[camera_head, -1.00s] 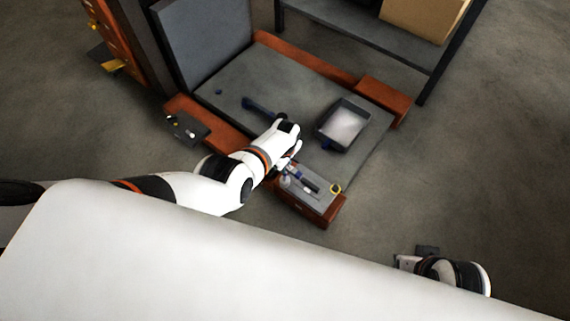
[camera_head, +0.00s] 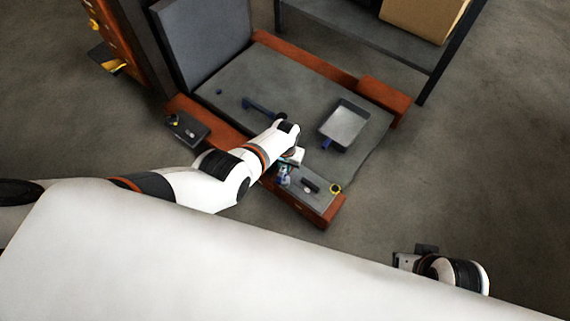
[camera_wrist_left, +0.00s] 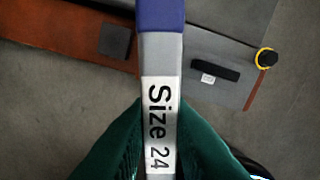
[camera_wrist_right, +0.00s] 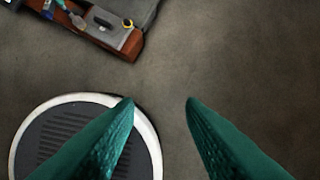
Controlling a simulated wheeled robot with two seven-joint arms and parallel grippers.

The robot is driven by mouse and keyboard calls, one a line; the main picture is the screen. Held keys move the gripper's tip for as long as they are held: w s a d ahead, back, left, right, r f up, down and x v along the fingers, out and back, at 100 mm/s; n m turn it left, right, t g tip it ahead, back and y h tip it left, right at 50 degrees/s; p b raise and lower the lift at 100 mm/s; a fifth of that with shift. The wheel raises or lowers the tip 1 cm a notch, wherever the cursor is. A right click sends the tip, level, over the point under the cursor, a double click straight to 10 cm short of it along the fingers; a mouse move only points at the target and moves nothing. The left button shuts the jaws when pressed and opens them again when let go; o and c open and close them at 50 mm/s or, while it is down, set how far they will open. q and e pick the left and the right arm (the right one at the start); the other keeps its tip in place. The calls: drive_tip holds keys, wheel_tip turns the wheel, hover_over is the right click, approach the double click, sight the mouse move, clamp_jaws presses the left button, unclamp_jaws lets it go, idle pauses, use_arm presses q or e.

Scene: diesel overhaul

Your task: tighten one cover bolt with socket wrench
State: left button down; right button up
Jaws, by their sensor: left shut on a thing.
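My left gripper (camera_head: 288,172) is over the near end of the low bench. In the left wrist view its green fingers (camera_wrist_left: 158,112) are shut on a grey tool (camera_wrist_left: 161,55) with a blue end and a white label reading "Size 24". This looks like the socket wrench; its far end runs out of that view. My right gripper (camera_head: 404,261) is off to the right over the floor. In the right wrist view its fingers (camera_wrist_right: 161,102) are apart with nothing between them. I cannot make out a cover bolt in any view.
A grey tray (camera_head: 343,126) and a dark blue tool (camera_head: 262,108) lie on the bench top (camera_head: 300,80). A grey panel (camera_head: 205,40) stands behind.

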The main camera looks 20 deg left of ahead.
use_arm(q)
drive_tip(key=m, duration=0.7)
drive_tip(key=shift+m, duration=0.5)
use_arm(e)
drive_tip(key=shift+s+d+r, duration=0.1)
drive_tip(key=shift+s+r, duration=0.05)
drive_tip(key=shift+r, duration=0.15)
use_arm(q)
drive_tip(key=shift+r, duration=0.1)
use_arm(e)
drive_tip(key=shift+r, duration=0.1)
